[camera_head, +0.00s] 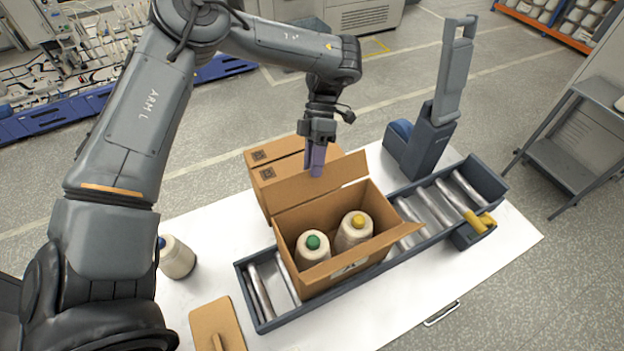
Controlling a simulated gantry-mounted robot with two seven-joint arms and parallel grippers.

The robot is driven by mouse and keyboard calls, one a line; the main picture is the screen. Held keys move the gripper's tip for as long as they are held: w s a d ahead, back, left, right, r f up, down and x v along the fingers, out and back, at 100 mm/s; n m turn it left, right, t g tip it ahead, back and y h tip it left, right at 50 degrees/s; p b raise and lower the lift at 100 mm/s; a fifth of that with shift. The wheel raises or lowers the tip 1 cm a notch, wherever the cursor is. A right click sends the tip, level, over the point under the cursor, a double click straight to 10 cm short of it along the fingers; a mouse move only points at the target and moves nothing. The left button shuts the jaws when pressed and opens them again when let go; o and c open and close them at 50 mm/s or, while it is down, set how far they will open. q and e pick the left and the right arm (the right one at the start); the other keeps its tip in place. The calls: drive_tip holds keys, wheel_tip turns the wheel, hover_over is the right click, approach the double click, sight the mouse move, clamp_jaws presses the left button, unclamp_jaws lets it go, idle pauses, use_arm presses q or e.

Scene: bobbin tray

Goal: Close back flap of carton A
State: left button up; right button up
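An open brown carton (330,285), which I take to be carton A, stands on the roller conveyor with two cream bobbins inside, one green-topped (313,252) and one yellow-topped (353,232). I cannot read a letter on it. My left gripper (317,172) points down at the top edge of the back flap. Its purple fingers look close together with nothing between them. Whether they touch the flap is unclear. My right gripper is out of view.
Brown cartons (259,157) stand close behind the open one. The conveyor (262,322) runs across the white table (507,242). A tall grey device (430,135) stands behind its right part. A blue-topped bobbin (177,260) and a brown board (214,322) are at left.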

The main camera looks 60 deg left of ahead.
sight(319, 180)
use_arm(q)
drive_tip(key=shift+x, duration=1.7)
clamp_jaws()
